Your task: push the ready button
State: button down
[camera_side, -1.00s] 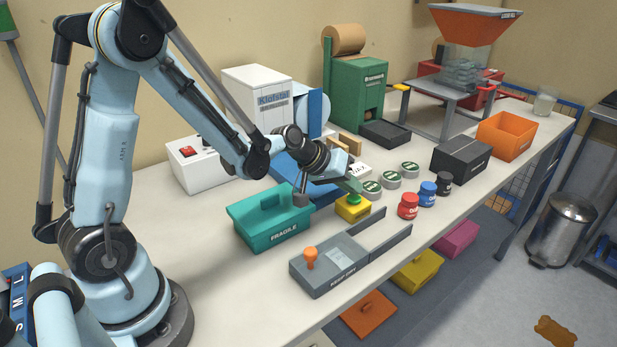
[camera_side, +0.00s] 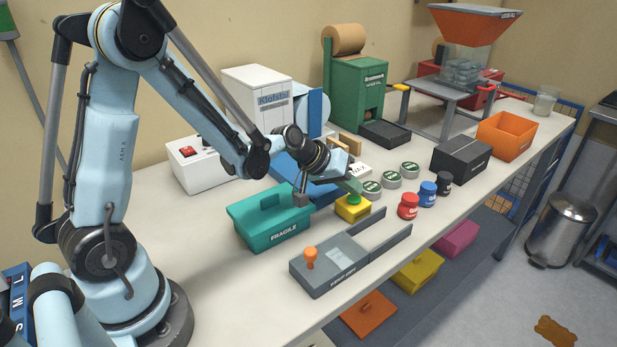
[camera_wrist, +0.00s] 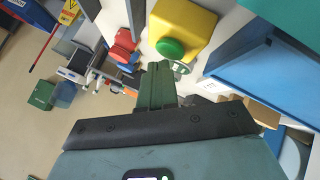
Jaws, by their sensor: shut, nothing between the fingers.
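The ready button is a green round cap (camera_side: 354,199) on a yellow box (camera_side: 351,213) on the bench. In the wrist view the green cap (camera_wrist: 170,47) and the yellow box (camera_wrist: 187,22) are at the top centre. My gripper (camera_side: 356,187) is shut and empty, its green fingers pointing down at the button. In the wrist view the closed fingertips (camera_wrist: 158,68) are just below the cap in the picture. The side view shows the tips right at or just above the cap; I cannot tell whether they touch it.
A teal FRAGILE box (camera_side: 270,219) stands left of the button, and a grey box (camera_side: 336,266) with an orange knob is in front. Red (camera_side: 408,206), blue (camera_side: 428,193) and black jars stand to the right. Green-topped tins (camera_side: 391,180) lie behind.

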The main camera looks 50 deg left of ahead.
aim_at(350, 198)
jog(key=shift+f, duration=0.2)
dwell(0.5)
jog(key=shift+f, duration=0.25)
jog(key=shift+r, duration=0.45)
dwell(0.4)
jog(key=shift+r, duration=3)
